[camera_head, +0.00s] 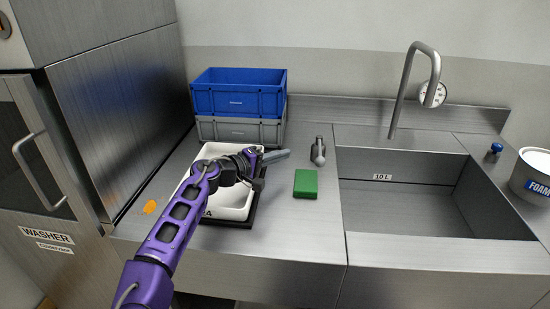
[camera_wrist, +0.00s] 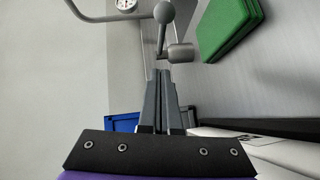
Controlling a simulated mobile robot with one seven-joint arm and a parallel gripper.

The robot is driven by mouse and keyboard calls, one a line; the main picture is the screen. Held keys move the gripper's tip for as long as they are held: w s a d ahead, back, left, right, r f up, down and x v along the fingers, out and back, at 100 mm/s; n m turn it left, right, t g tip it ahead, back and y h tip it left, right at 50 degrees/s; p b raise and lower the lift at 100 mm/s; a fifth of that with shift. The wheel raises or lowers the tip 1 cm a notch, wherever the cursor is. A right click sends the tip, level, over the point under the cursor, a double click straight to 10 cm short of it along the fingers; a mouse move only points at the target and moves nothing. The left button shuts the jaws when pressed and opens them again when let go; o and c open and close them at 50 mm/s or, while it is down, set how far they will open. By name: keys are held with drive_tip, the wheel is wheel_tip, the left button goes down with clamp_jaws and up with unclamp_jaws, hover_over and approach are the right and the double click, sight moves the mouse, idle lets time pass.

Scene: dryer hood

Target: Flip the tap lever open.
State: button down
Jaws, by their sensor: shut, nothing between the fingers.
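The tap lever (camera_head: 318,152) is a small grey metal fitting on the steel counter, between the green sponge and the back ledge. In the wrist view the lever (camera_wrist: 163,14) shows a rod with a round ball end and a short cylinder beside it. The curved tap spout (camera_head: 404,85) rises behind the sink. My gripper (camera_head: 286,154) is shut and empty, above the counter and left of the lever. In the wrist view my gripper (camera_wrist: 160,74) points toward the lever, its tips just short of the cylinder in the picture. Whether they touch is unclear.
A green sponge (camera_head: 305,184) lies right of my gripper. A white tray (camera_head: 232,206) sits under my arm. Blue (camera_head: 240,92) and grey (camera_head: 215,130) crates are stacked behind. The sink basin (camera_head: 420,205) is at right, with a white tub (camera_head: 533,170) beyond.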

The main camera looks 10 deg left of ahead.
sight(320, 151)
drive_tip(key=x, duration=0.5)
drive_tip(key=shift+d, duration=0.35)
drive_tip(key=shift+d+f, duration=0.25)
drive_tip(key=shift+d, duration=0.8)
drive_tip(key=shift+d+f, duration=0.15)
drive_tip(key=shift+d, duration=0.35)
drive_tip(key=shift+s+d, duration=0.1)
